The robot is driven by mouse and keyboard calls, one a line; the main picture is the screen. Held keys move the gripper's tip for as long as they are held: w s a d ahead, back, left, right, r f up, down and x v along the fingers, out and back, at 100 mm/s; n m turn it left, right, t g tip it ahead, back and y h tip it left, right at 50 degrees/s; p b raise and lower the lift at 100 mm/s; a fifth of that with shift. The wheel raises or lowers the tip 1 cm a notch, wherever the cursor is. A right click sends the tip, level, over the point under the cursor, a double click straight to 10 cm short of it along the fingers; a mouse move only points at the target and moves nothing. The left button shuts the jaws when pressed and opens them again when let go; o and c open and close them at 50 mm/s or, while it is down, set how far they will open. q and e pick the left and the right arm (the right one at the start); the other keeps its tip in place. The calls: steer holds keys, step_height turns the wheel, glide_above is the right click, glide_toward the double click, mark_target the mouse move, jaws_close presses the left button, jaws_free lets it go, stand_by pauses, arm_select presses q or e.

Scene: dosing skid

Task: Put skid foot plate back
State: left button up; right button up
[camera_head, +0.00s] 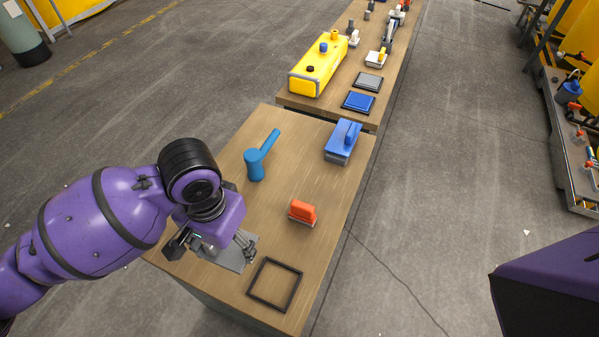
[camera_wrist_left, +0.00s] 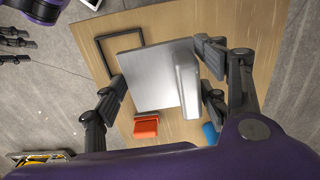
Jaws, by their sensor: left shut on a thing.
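The skid foot plate (camera_head: 236,258) is a flat grey metal square with a raised light grey grip. My left gripper (camera_head: 212,247) is shut on it, above the near left part of the wooden table. In the left wrist view the plate (camera_wrist_left: 148,82) and its grip (camera_wrist_left: 187,82) lie between the two fingers of my left gripper (camera_wrist_left: 160,92). A thin black square frame (camera_head: 274,285) lies empty on the table to the right of the plate. The frame (camera_wrist_left: 100,42) also shows in the wrist view, its corner partly hidden by the plate. My right gripper (camera_wrist_left: 14,45) shows partly at the wrist view's left edge.
An orange-red handled block (camera_head: 302,211), a blue mallet-like tool (camera_head: 260,157) and a blue handled block (camera_head: 343,142) stand on the table. A second table beyond holds a yellow box (camera_head: 318,65) and framed pads (camera_head: 359,102). Wood around the black frame is clear.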

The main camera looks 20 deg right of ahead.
arm_select(q)
steer(key=shift+w+d+f, duration=0.1)
steer(key=shift+d+f, duration=0.2)
steer(key=shift+f, duration=0.2)
steer(key=shift+m, duration=0.3)
steer(key=w+a+f+b, duration=0.1)
steer(key=w+a+f, duration=0.3)
steer(key=w+a+f+b, duration=0.1)
steer(key=w+a+f, duration=0.3)
steer(key=shift+w+a, duration=0.25)
steer(key=shift+a, duration=0.1)
steer(key=shift+w+a+f+b, duration=0.35)
steer(key=shift+w+a+f, duration=0.05)
steer(key=shift+f, duration=0.3)
steer(key=f, duration=0.3)
steer(key=shift+w+a+f+b, duration=0.15)
steer(key=shift+w+f+b, duration=0.05)
steer(key=shift+f+b, duration=0.15)
steer(key=shift+r, duration=0.1)
